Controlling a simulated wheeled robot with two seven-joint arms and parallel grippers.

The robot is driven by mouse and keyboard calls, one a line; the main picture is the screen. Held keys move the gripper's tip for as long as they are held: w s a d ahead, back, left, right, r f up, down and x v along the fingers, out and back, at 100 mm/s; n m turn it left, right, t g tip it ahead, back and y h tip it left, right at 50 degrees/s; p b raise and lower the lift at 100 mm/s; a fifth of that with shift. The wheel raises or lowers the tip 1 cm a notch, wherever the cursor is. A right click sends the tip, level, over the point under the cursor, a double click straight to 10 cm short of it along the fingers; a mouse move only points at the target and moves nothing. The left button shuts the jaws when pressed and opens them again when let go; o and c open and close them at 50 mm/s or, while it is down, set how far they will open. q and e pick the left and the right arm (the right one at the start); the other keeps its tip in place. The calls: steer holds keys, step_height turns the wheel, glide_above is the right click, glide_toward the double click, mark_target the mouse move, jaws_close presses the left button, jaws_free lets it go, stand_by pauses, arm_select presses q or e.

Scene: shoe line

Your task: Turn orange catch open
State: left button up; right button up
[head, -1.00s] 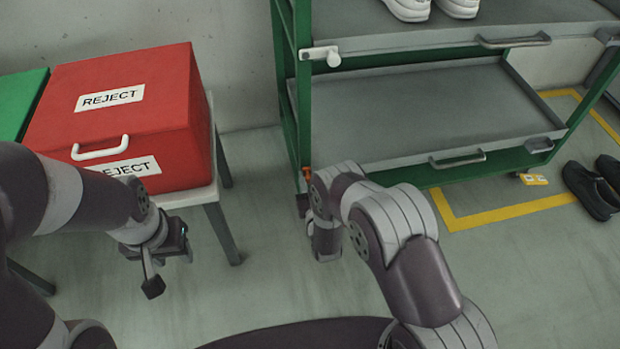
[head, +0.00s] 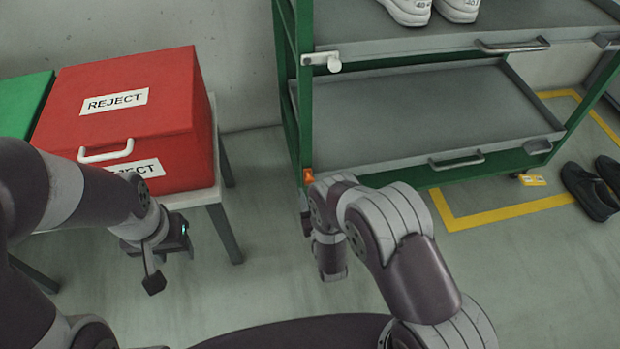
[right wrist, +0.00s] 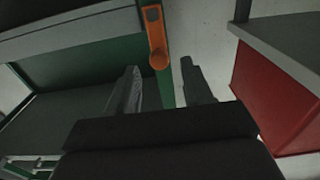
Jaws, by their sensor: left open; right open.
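The orange catch (head: 308,176) sits low on the front left post of the green rack, just above my right arm in the head view. In the right wrist view the orange catch (right wrist: 155,36) hangs along the green post, its rounded end pointing down. My right gripper (right wrist: 160,78) is open, with a finger on each side of the post and the catch beyond the tips in the picture. I cannot tell whether it touches. In the head view my right arm hides its fingers. My left gripper (head: 152,284) hangs in front of the red box, away from the catch.
The green rack (head: 305,110) has a lower tray (head: 430,110) with a handle, a white catch (head: 322,60) above, and white shoes on top. A red reject box (head: 120,120) stands on a table at left. Black shoes (head: 590,190) lie at far right.

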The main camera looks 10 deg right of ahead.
steer(key=s+p, duration=0.1)
steer(key=s, duration=0.6)
steer(key=shift+s+d+p, duration=0.15)
steer(key=shift+s+p, duration=0.1)
steer(key=shift+p, duration=0.05)
